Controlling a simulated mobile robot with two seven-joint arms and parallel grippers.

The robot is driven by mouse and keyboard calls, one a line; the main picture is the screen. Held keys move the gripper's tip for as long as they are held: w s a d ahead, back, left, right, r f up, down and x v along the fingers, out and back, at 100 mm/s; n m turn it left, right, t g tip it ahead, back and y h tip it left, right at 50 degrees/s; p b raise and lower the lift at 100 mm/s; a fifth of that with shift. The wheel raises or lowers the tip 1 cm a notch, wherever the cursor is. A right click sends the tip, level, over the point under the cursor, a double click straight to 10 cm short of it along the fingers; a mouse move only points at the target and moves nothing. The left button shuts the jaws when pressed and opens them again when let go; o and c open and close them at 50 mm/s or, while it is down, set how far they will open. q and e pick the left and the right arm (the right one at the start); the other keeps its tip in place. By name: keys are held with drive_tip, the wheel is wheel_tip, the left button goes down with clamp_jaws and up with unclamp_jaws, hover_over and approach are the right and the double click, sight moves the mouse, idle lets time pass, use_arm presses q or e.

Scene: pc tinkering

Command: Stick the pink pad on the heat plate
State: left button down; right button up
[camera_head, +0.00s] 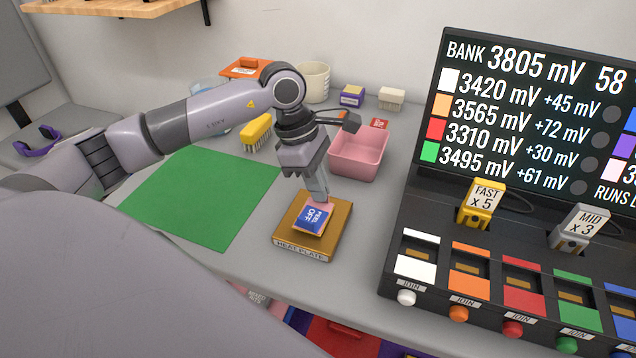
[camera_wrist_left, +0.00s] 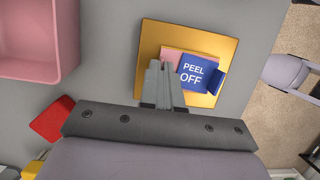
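The heat plate (camera_head: 287,238) is a gold-brown square block with a "HEAT PLATE" label on its front, on the grey table. The wrist view shows its gold top (camera_wrist_left: 148,50). The pink pad (camera_head: 327,205) lies on its middle, mostly covered by a blue film reading "PEEL OFF" (camera_head: 312,219). In the wrist view, pink shows at the pad's edge (camera_wrist_left: 171,55) beside the film (camera_wrist_left: 195,72), whose one end sticks out as a flap. My left gripper (camera_head: 322,200) points down with its fingers together at the pad's back edge; the wrist view shows the fingertips (camera_wrist_left: 161,66) over it.
A pink bin (camera_head: 359,160) stands behind the plate and a green mat (camera_head: 205,205) lies to the left. A black console (camera_head: 400,225) with a display stands close on the right.

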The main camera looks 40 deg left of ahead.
use_arm(q)
drive_tip(key=shift+f+b, duration=0.45)
drive_tip(key=shift+f, duration=0.1)
idle(1.0)
drive_tip(key=c, duration=1.3)
unclamp_jaws()
drive_tip(key=shift+r, duration=0.15)
drive_tip(key=v, duration=0.7)
drive_tip(key=shift+a, duration=0.1)
